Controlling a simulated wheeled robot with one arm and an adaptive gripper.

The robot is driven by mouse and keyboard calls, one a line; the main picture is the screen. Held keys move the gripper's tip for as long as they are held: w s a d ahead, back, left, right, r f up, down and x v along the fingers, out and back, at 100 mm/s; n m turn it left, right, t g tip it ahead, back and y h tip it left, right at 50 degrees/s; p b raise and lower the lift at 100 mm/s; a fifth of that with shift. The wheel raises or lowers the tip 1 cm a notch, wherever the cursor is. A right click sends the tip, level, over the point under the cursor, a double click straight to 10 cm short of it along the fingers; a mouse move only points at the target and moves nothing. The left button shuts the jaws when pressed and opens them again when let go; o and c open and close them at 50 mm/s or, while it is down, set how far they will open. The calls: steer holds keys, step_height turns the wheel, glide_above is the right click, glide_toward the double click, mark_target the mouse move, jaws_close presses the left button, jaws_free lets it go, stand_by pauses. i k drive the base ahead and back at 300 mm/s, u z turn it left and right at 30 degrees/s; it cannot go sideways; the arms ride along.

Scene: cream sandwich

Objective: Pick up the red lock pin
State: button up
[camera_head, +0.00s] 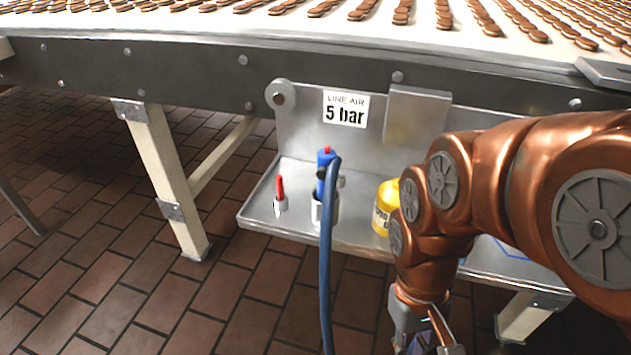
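The red lock pin (280,188) stands upright in a small metal holder (281,206) at the left end of a metal shelf. Nothing touches its top. My gripper (425,345) is at the bottom edge of the view, right of the pin and well apart from it, in front of the shelf. It points downward and its tips are partly cut off by the frame. A dark purplish shape shows near the fingers, but I cannot tell whether it is held.
A blue air tool (325,165) with a blue hose (326,260) stands just right of the pin. A yellow container (384,205) stands further right, beside my copper arm. A conveyor with biscuits (365,8) runs above the shelf (353,240). Open brick floor lies at left.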

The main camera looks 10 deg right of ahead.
mark_target(279, 177)
steer(key=z, duration=0.05)
steer(key=k, duration=1.3)
steer(key=u, duration=1.65)
